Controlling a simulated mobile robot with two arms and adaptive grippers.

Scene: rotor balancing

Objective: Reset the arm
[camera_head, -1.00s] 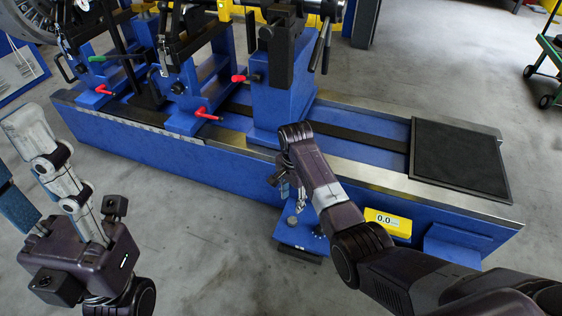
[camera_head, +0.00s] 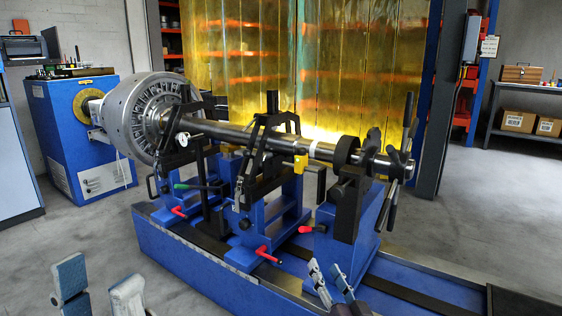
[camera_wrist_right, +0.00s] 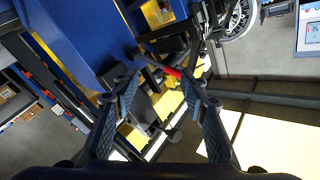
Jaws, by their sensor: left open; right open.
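My left gripper (camera_head: 98,284) shows at the bottom left of the head view, its two grey fingers apart and empty. My right gripper (camera_head: 328,279) is in front of the blue right-hand stand (camera_head: 352,232) of the balancing machine, fingers pointing up, apart and empty. In the right wrist view my right gripper (camera_wrist_right: 160,90) also has its two fingers spread, with a red-handled lever (camera_wrist_right: 172,72) seen beyond the gap. It touches nothing that I can make out. The forearms are mostly out of view.
A steel rotor shaft (camera_head: 232,132) with a large bladed disc (camera_head: 148,112) lies across the blue stands. The long blue machine bed (camera_head: 185,262) fills the middle front. Yellow curtains (camera_head: 270,65) hang behind. Grey floor (camera_head: 90,235) is clear at the left.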

